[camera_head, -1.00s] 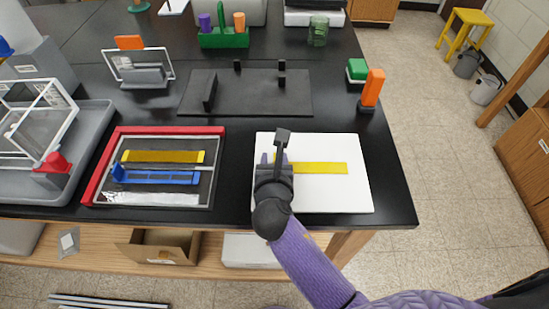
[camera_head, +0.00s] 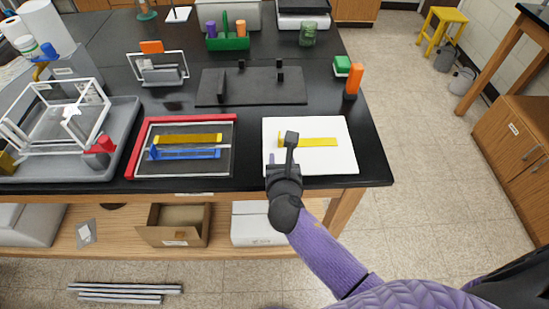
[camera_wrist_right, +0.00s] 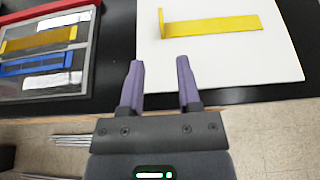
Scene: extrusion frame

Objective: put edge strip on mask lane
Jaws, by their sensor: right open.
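A flat yellow strip (camera_head: 310,142) with a raised tab at its left end lies on a white board (camera_head: 335,162) at the table's front right. The strip also shows in the right wrist view (camera_wrist_right: 215,24). A shallow red-edged tray (camera_head: 130,150) to its left holds another yellow strip (camera_head: 188,139) and a blue strip (camera_head: 185,153). Which of these is the edge strip or the mask lane cannot be told for sure. My right gripper (camera_wrist_right: 160,63) is open and empty, over the board's near edge, apart from the strip. My left gripper is not in view.
A grey bin (camera_head: 122,120) with a white frame stands at the left. A black plate (camera_head: 250,90) with upright posts lies behind. An orange-topped piece (camera_head: 355,80) and a green block (camera_head: 342,66) stand at the right edge. Bare black table separates tray and board.

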